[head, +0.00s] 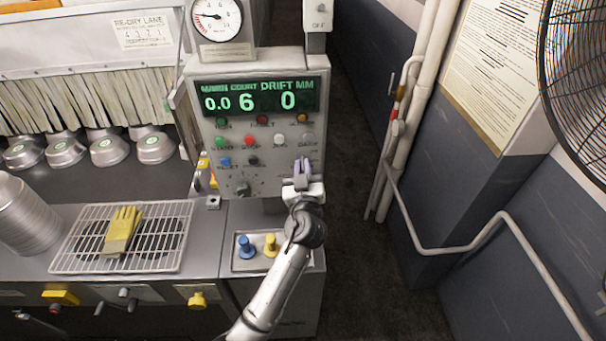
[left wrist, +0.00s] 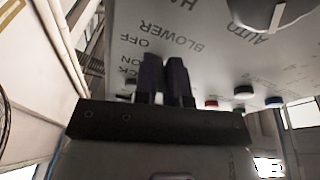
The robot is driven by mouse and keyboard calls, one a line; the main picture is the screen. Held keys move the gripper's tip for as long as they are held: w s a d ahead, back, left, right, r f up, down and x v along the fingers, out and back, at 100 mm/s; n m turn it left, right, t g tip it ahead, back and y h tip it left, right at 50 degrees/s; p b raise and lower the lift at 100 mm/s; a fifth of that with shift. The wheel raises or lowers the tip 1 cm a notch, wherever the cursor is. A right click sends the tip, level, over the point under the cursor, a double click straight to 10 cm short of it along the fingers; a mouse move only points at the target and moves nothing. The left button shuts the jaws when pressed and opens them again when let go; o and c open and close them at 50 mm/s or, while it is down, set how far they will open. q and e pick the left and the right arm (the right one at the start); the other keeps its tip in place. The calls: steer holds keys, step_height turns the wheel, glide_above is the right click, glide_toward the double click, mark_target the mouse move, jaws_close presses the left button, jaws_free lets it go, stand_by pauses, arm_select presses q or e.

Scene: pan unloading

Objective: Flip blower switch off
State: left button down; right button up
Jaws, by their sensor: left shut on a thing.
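The grey control panel (head: 210,165) stands in the middle of the head view. My left gripper (head: 302,168) is at the panel's lower right. In the left wrist view the panel face (left wrist: 215,55) appears upside down, with the words BLOWER, OFF and ON beside the fingers. The two dark fingertips (left wrist: 165,65) are close together beside these labels. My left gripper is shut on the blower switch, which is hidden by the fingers. I cannot tell whether the switch is at ON or OFF. My right gripper is not in view.
Coloured buttons (head: 249,141) and a dark rotary knob (head: 242,189) sit near the gripper. Below are a blue knob (head: 246,247) and a yellow knob (head: 270,245). A wire rack (head: 75,240) bears a yellow glove (head: 122,231). White pipes (head: 402,150) stand right; the floor between is clear.

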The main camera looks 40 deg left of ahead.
arm_select(q)
steer(key=c, duration=1.2)
jaws_free()
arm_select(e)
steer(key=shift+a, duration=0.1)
